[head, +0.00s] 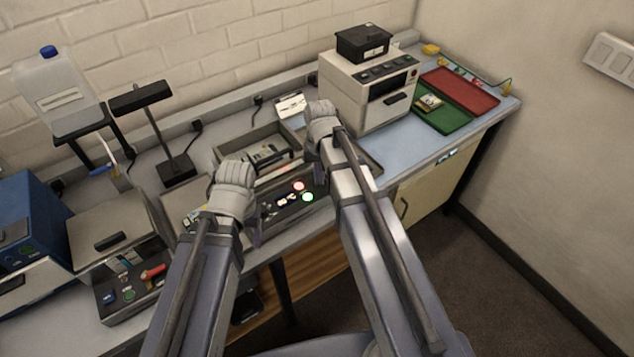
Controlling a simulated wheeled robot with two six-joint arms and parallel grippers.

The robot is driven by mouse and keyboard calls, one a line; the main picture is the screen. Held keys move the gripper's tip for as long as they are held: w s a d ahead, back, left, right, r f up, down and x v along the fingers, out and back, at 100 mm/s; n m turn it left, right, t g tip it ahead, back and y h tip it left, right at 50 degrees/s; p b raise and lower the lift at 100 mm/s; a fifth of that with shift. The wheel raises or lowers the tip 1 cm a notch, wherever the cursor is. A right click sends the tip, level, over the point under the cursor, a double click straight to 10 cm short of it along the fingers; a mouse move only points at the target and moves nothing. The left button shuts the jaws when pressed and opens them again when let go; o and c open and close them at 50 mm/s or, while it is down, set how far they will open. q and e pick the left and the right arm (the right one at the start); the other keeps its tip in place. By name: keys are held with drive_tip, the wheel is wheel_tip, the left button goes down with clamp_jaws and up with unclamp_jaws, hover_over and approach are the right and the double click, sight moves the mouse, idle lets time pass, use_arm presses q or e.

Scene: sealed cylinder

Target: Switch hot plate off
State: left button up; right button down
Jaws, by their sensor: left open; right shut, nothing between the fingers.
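A bench unit with a sunken tray (222,150) is in the middle of the head view. Its front panel carries a lit red button (299,186), a lit green button (307,197) and small switches. I cannot tell for sure which unit is the hot plate. My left gripper (234,187) is open in front of the unit's left part; its fingertips are mostly hidden by its own wrist. My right gripper (321,122) is shut and empty, above the unit's right end, left of the white oven-like box. What lies beneath both grippers is hidden.
A flat-lidded unit with a control panel (128,284) and a blue machine (30,232) stand left. A lamp stand (150,125) and a water container (58,92) are behind. The white box (350,97), a green tray (448,118) and a red tray (465,88) are right.

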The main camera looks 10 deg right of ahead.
wheel_tip(320, 180, up, 7)
drive_tip(key=p, duration=0.7)
use_arm(q)
wheel_tip(320, 180, up, 7)
drive_tip(key=shift+f, duration=0.1)
use_arm(e)
drive_tip(key=shift+f, duration=0.1)
drive_tip(key=shift+s+a+f, duration=0.1)
drive_tip(key=shift+s+a, duration=0.05)
use_arm(q)
wheel_tip(320, 180, down, 6)
drive_tip(key=b, duration=0.6)
drive_tip(key=shift+f, duration=0.15)
use_arm(e)
drive_tip(key=s+a+f+n, duration=0.3)
drive_tip(key=s+a, duration=0.2)
drive_tip(key=s, duration=0.2)
drive_tip(key=s+a+f+n+h, duration=0.1)
drive_tip(key=s+a+f+n, duration=0.1)
drive_tip(key=s+a, duration=0.3)
drive_tip(key=shift+s+f+n, duration=0.4)
drive_tip(key=shift+s, duration=0.6)
drive_tip(key=shift+a, duration=0.1)
